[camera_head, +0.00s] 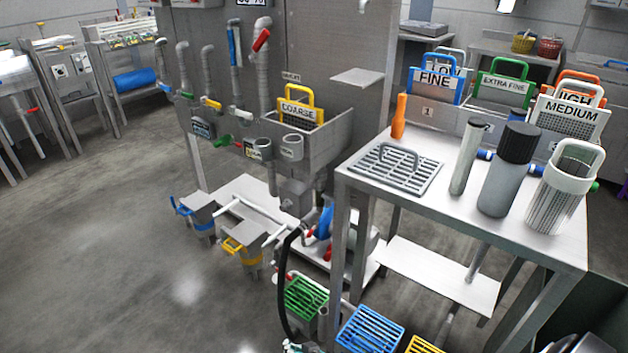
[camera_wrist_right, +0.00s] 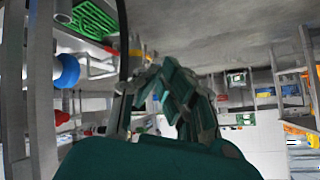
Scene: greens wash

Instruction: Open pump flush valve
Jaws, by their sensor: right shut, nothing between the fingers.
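A blue pump (camera_head: 325,222) sits low under the sink stand, with pipes and red parts (camera_head: 312,252) around it. I cannot tell which red part is the flush valve handle. In the right wrist view a blue round body (camera_wrist_right: 67,70) shows at the left, with a red piece (camera_wrist_right: 62,117) below it. My right gripper (camera_wrist_right: 178,90) is shut and empty, its teal fingers close together, to the right of the blue body and apart from it. A small teal and white piece at the bottom of the head view may be part of it. My left gripper is not in view.
A black hose (camera_head: 283,290) hangs in front of the pump. A steel table (camera_head: 480,222) with cylinders and a grate stands at the right. Green (camera_head: 306,297) and blue (camera_head: 370,330) grated baskets are low in front. The floor (camera_head: 110,270) at the left is clear.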

